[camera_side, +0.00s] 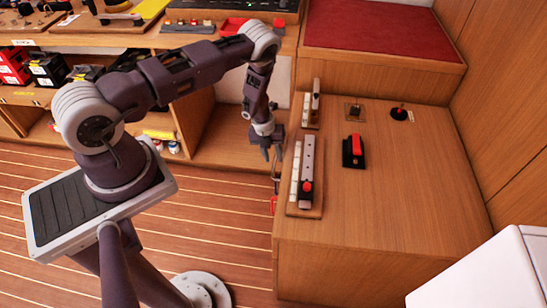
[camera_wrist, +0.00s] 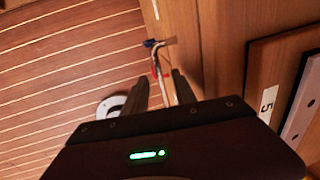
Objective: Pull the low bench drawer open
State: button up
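The low wooden bench (camera_side: 370,230) stands at the right in the side view. Its left face is seen nearly edge-on, so I cannot make out a drawer front or whether one is open. My gripper (camera_side: 268,152) points down beside the bench's upper left edge. In the wrist view my gripper (camera_wrist: 162,92) has its two dark fingers apart. A thin pale and red cable-like thing (camera_wrist: 156,66) shows between and beyond them, beside the bench's side (camera_wrist: 207,45). I cannot tell whether the fingers touch it. A dark hanging thing (camera_side: 277,172) shows below the gripper in the side view.
A red-cushioned step (camera_side: 385,25) rises behind. Shelves with boxes (camera_side: 45,68) stand left. Striped floor (camera_side: 225,225) is clear nearby.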

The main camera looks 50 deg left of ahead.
jog(key=shift+w+f, duration=0.1)
jog(key=shift+f, duration=0.5)
grip_shut()
jog(key=shift+d, duration=0.1)
dwell(0.9)
